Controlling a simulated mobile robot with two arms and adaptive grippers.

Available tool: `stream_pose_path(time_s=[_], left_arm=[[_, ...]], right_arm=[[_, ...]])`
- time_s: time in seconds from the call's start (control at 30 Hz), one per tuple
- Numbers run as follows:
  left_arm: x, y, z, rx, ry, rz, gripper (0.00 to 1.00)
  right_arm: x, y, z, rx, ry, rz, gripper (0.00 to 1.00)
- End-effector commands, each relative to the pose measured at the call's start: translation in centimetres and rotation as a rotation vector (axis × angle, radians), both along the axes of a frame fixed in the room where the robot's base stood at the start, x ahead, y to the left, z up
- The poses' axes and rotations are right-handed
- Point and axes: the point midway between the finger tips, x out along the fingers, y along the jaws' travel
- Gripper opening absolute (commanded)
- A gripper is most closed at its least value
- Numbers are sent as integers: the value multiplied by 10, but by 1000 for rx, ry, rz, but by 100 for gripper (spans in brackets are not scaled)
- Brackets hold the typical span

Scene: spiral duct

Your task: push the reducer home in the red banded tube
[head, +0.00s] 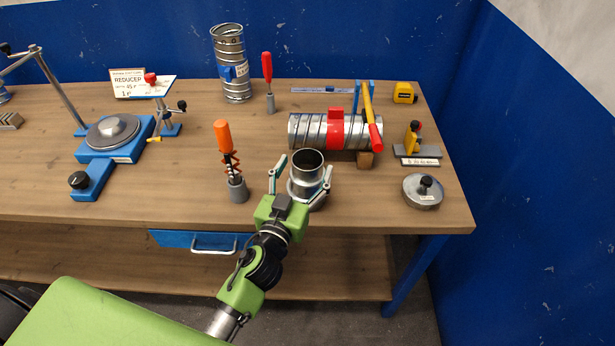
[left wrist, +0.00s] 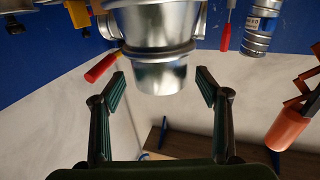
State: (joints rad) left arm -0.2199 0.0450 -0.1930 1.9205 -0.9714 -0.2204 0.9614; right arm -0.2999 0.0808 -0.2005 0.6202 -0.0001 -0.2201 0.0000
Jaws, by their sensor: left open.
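The reducer (head: 307,170) is a short grey metal piece with a bead ring, upright near the front of the bench. In the left wrist view the reducer (left wrist: 155,65) fills the top middle. My left gripper (head: 301,172) is open, one finger on each side of the reducer, with gaps showing between fingers and metal. In the left wrist view its fingers (left wrist: 160,85) are spread wide. The red banded tube (head: 308,131) lies sideways behind the reducer, a red band round its middle. The reducer is apart from the tube. My right gripper is out of view.
A grey pot with an orange-handled tool (head: 237,189) stands left of my gripper. A round metal lid (head: 422,191) lies right. A blue-labelled tube (head: 232,60) stands behind.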

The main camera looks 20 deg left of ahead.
Motion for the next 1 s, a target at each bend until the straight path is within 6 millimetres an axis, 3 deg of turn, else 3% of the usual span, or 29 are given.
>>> stream_pose_path(time_s=[0.03, 0.2, 0.47, 0.7, 0.73, 1.0], left_arm=[[9, 2, 6, 2, -1, 0, 68], [26, 1, 2, 0, -1, -1, 68], [28, 1, 1, 0, 0, -1, 68], [27, 0, 1, 0, 0, -1, 8], [28, 0, 2, 0, -2, -1, 5], [28, 0, 3, 0, -2, -1, 5]], right_arm=[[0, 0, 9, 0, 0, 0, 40], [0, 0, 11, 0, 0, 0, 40], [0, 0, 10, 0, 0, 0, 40], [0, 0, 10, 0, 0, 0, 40], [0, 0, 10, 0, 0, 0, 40], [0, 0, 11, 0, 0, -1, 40]])
